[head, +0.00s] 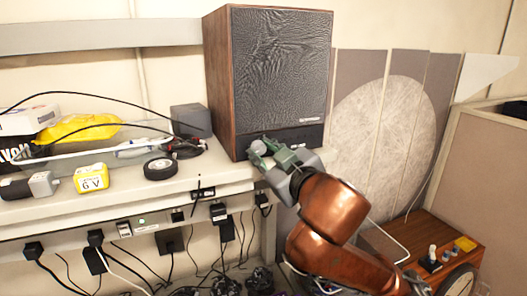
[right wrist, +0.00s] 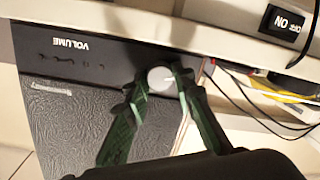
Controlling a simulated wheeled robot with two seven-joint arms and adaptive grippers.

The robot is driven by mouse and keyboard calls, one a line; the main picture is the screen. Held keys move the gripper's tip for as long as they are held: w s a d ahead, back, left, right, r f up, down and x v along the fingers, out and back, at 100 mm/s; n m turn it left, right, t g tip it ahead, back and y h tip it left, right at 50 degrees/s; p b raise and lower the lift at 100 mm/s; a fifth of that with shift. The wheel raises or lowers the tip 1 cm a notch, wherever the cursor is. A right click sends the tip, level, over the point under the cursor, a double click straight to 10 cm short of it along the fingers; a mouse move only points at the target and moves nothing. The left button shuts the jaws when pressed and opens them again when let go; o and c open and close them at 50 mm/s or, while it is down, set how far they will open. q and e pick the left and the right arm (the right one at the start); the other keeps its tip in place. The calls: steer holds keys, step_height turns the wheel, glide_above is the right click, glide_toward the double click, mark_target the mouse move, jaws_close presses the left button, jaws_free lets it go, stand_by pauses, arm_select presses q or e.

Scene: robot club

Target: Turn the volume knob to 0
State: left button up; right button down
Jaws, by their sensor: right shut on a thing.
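A tall wooden speaker (head: 217,85) with a dark textured front stands on the bench. Its black lower strip (right wrist: 75,60) carries the word VOLUME, upside down in the right wrist view. The round grey volume knob (right wrist: 160,80) sits on that strip, with a thin light mark toward its right side in that view. In the head view the knob (head: 257,148) shows beside my fingertips. My right gripper (head: 268,152) is shut on the knob; its green fingers (right wrist: 161,82) lie on either side of it. My left gripper is out of view.
The bench (head: 160,192) holds a clear bin (head: 60,150) with a yellow item, a 6 V battery (head: 91,178), a black wheel (head: 160,168) and cables left of the speaker. Plugs and cords hang below. A wooden cabinet (head: 430,240) stands at the lower right.

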steer(key=shift+r, duration=0.15)
steer(key=c, duration=1.6)
jaws_free()
steer(key=v, duration=1.2)
